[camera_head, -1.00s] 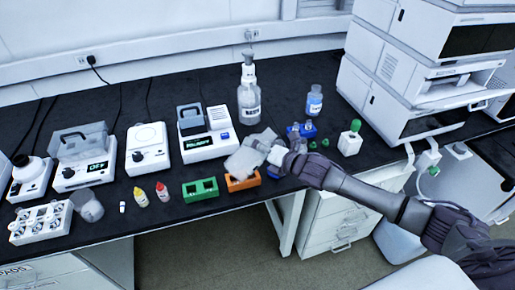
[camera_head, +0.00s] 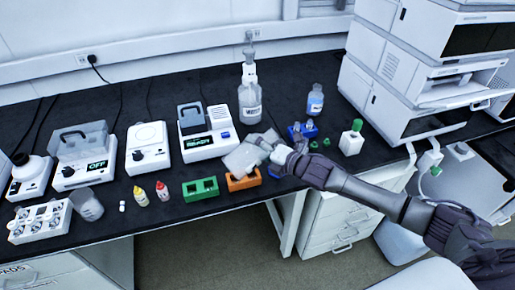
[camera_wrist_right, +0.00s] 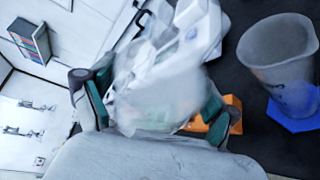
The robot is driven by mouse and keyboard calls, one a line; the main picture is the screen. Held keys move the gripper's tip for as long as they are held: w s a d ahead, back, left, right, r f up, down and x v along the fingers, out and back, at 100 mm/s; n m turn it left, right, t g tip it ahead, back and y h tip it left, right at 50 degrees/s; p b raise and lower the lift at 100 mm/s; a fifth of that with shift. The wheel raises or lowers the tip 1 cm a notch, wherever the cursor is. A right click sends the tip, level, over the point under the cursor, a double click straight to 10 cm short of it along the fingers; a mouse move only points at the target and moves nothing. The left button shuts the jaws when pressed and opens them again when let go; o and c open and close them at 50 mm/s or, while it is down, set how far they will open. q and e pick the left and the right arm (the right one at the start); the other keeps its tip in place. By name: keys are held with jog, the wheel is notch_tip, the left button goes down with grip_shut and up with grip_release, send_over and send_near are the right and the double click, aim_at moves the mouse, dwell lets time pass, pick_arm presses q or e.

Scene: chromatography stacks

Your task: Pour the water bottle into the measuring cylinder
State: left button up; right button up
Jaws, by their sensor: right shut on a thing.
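My right gripper (camera_head: 280,156) is shut on a pale, translucent bottle (camera_head: 243,158), held tilted above the orange rack. In the right wrist view the bottle (camera_wrist_right: 165,80) lies between the two fingers of the gripper (camera_wrist_right: 155,108); its outline is blurred, and I cannot make out its mouth or water level. A grey translucent measuring cylinder (camera_wrist_right: 281,52) on a blue six-sided base (camera_wrist_right: 293,117) stands apart from the bottle, to its right in that view. In the head view it is mostly hidden, and I cannot place it surely. My left gripper is not in view.
An orange rack (camera_head: 241,182) and a green rack (camera_head: 199,189) are near the front edge. A tall labelled bottle (camera_head: 250,98) and a blue-labelled bottle (camera_head: 315,100) stand behind. White instruments (camera_head: 207,140) fill the left, and an instrument stack (camera_head: 400,75) the right.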

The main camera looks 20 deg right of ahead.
jog(key=shift+r+m, duration=0.1)
jog(key=shift+m, duration=0.3)
jog(key=shift+d+m+y+b, duration=0.1)
jog(key=shift+m+y+b, duration=0.2)
jog(key=shift+y, duration=0.1)
jog(key=shift+w+d+r+m+t+y, duration=0.1)
jog(key=shift+r+m+t+y, duration=0.25)
jog(key=shift+m, duration=0.45)
dwell(0.3)
